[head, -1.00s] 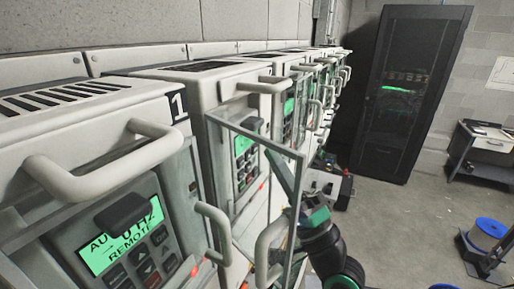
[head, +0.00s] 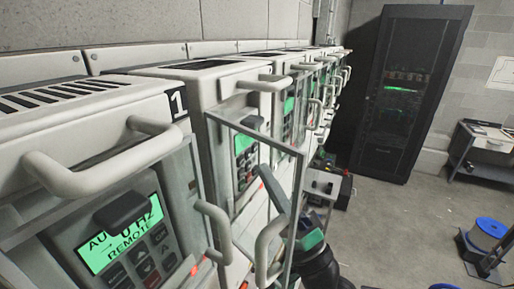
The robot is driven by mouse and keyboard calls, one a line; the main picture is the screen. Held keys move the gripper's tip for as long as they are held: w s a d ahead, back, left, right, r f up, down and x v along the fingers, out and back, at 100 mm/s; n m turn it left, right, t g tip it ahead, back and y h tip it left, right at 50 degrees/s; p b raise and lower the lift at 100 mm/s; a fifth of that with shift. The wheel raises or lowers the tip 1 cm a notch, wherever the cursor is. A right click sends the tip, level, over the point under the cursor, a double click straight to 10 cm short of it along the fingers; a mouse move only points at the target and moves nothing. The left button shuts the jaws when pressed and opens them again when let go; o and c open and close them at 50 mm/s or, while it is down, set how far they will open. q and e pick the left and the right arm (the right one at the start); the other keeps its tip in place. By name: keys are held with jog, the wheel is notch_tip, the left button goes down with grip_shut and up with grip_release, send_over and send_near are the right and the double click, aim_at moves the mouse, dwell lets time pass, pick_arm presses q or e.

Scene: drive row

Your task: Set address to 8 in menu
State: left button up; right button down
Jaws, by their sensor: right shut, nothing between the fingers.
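The nearest drive, marked 1 (head: 178,104), stands at the left. Its green screen (head: 108,248) shows "REMOTE" on the lower line; a dark block (head: 122,210) covers part of the upper line. Its keypad (head: 146,266) has arrow keys and a red key. The second drive (head: 228,92) has a green screen (head: 243,145) and keys below it. A clear framed door (head: 262,140) stands out in front of the second drive. My right gripper (head: 262,172) is shut and empty, close to that door and partly seen through it. My left gripper is not in view.
Light handles (head: 110,160) jut out from the drives. More drives (head: 302,85) run back along the wall. A black rack cabinet (head: 405,95) stands at the back. The floor (head: 385,225) is clear between the row and a blue spool (head: 490,232).

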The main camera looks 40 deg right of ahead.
jog(key=shift+w, duration=0.15)
jog(key=shift+w+a, duration=0.2)
jog(key=shift+w, duration=0.05)
jog(key=shift+w+a, duration=0.15)
jog(key=shift+w, duration=0.2)
dwell(0.6)
jog(key=shift+s, duration=0.1)
jog(key=shift+s+d, duration=0.35)
jog(key=shift+s, duration=0.3)
jog(key=shift+w, duration=0.15)
jog(key=shift+w+a, duration=0.2)
jog(key=shift+w, duration=0.1)
